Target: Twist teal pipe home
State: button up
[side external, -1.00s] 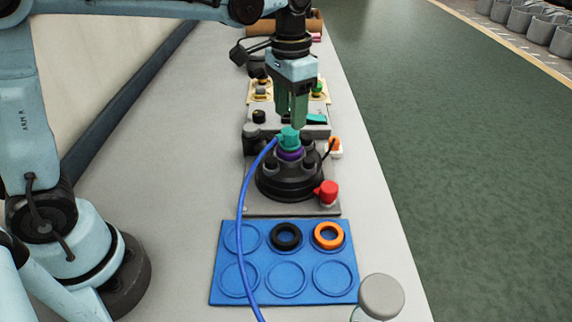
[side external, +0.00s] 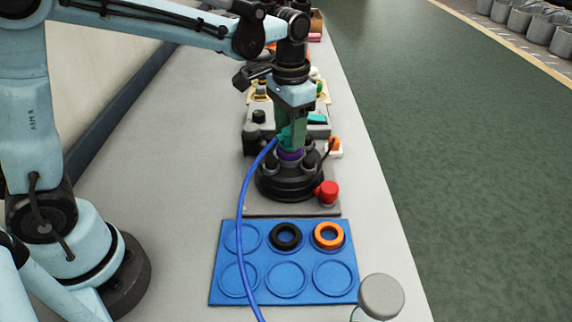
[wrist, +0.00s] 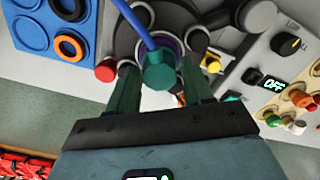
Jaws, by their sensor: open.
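The teal pipe fitting (wrist: 159,72) stands on top of the black round tank (side external: 270,186), with a purple ring (side external: 290,154) around its base. A blue hose (side external: 245,190) runs from the teal fitting (side external: 284,136) toward the front. My gripper (side external: 293,142) is lowered over the fitting, and its green fingers hide part of it in the side view. In the wrist view my gripper (wrist: 162,75) is open, with one finger on each side of the teal fitting and a gap visible on both sides.
A blue tray (side external: 226,282) with round recesses lies in front, holding a black ring (side external: 286,236) and an orange ring (side external: 329,236). A red knob (side external: 327,191) sits beside the tank. A control box (wrist: 283,60) reads OFF. A grey-capped jar (side external: 381,296) stands front right.

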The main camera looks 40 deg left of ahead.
grip_shut()
jog(key=shift+m, duration=0.8)
jog(key=shift+m, duration=0.8)
jog(key=shift+m, duration=0.8)
jog(key=shift+m, duration=0.8)
